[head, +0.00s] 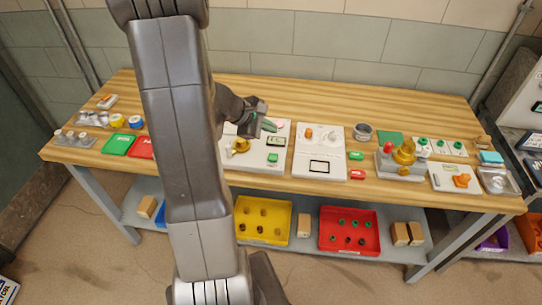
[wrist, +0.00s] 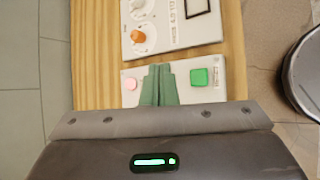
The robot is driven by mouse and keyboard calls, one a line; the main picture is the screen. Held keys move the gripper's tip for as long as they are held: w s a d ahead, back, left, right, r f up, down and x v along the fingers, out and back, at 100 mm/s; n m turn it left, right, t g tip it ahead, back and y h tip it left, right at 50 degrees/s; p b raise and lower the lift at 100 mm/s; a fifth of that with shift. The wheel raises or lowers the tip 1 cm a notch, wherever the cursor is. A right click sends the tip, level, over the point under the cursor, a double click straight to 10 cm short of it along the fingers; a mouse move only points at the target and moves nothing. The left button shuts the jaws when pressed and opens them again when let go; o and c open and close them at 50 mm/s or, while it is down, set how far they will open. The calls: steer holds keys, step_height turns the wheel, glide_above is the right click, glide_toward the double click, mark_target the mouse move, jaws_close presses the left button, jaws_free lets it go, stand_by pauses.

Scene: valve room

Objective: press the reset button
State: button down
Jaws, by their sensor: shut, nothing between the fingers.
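A white panel (head: 258,162) lies on the wooden bench in the head view. It carries a green square button (head: 273,158), a pink round button (head: 280,124), a small display (head: 276,141) and a brass part (head: 240,146). I cannot read which button is the reset button. My gripper (head: 268,126) is shut and empty over the panel's far part, close to the pink button. In the wrist view the shut green fingers (wrist: 159,72) lie between the pink button (wrist: 130,84) and the green button (wrist: 199,77), and hide the panel's middle.
A second white panel (head: 320,160) with an orange knob (head: 309,133) stands right of the first. A brass valve (head: 403,152) with a red part is further right. Yellow and red bins (head: 263,219) (head: 349,231) sit on the lower shelf. Bare wood runs along the bench's back.

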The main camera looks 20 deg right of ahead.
steer(key=shift+f, duration=0.15)
steer(key=b, duration=0.5)
glide_above(270, 157)
step_height(270, 157, down, 7)
steer(key=shift+f, duration=0.1)
steer(key=shift+f+b, duration=0.7)
steer(key=shift+b, duration=0.15)
steer(key=shift+f, duration=0.15)
stand_by(1.0)
steer(key=shift+f+b, duration=0.3)
steer(key=shift+b, duration=0.4)
steer(key=shift+f+b, duration=0.45)
steer(key=shift+b, duration=0.2)
stand_by(0.4)
steer(key=shift+r, duration=0.1)
steer(key=shift+r+p, duration=0.55)
steer(key=shift+r, duration=0.3)
